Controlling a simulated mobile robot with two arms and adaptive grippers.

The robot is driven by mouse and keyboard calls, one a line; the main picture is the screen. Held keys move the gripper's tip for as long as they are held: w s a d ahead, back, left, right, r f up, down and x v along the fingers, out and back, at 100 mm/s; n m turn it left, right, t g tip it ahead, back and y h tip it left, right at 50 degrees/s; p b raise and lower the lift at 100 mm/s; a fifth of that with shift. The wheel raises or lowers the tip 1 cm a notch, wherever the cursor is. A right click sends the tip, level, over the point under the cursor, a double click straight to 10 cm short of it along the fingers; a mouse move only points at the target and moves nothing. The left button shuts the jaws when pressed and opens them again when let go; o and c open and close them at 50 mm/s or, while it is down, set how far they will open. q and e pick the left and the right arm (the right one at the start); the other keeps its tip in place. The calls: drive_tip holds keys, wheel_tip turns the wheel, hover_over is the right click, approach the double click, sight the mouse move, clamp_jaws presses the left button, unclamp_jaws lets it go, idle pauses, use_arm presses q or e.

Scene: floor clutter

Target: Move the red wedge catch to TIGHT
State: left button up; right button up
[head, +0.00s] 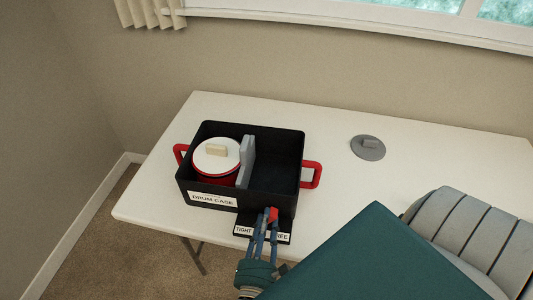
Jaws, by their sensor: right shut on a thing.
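The red wedge catch (273,213) is at the front of the black drum case (286,139), low and right of its DRUM CASE label. My right gripper (267,216) comes up from below and is shut on the catch. A black plate (244,238) at the case's front has a white label reading TIGHT at left and what looks like FREE at right. My gripper hides the middle of that label. The catch is over this middle stretch; its exact setting is hard to tell. My left gripper is out of view.
The case stands on a white table (330,240), with red side handles (312,175). In its left part sits a red drum with a white lid (217,153), beside a grey divider (246,160). A grey disc (368,148) lies to the right. The table's back is clear.

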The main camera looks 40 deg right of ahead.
drive_tip(key=shift+w+a+n+p, duration=0.2)
drive_tip(key=shift+n+p, duration=0.3)
drive_tip(key=shift+n, duration=0.1)
clamp_jaws()
drive_tip(key=shift+w+a+r+n+p, duration=0.1)
drive_tip(key=shift+r+n+p, duration=0.05)
drive_tip(key=shift+n+p, duration=0.25)
drive_tip(key=shift+w+a+n+p, duration=0.2)
drive_tip(key=shift+n+p, duration=0.3)
drive_tip(key=shift+n, duration=0.2)
drive_tip(key=shift+w+a+n+p, duration=0.1)
drive_tip(key=shift+w+n+p, duration=0.1)
drive_tip(key=shift+n+p, duration=0.4)
drive_tip(key=shift+w+a+f+n+p, duration=0.15)
drive_tip(key=shift+n+p, duration=0.1)
drive_tip(key=shift+n, duration=0.4)
drive_tip(key=shift+w+a+n+p, duration=0.15)
drive_tip(key=shift+n+p, duration=0.15)
drive_tip(key=shift+n, duration=0.4)
drive_tip(key=shift+w+a+f+n+p, duration=0.15)
drive_tip(key=shift+n+p, duration=0.1)
drive_tip(key=shift+n, duration=0.4)
drive_tip(key=shift+a+f+n+p, duration=0.15)
drive_tip(key=shift+f+n+p, duration=0.1)
drive_tip(key=shift+n, duration=0.45)
drive_tip(key=shift+a+f+n+p, duration=0.15)
drive_tip(key=shift+f+n+p, duration=0.1)
drive_tip(key=shift+n, duration=0.45)
idle(1.9)
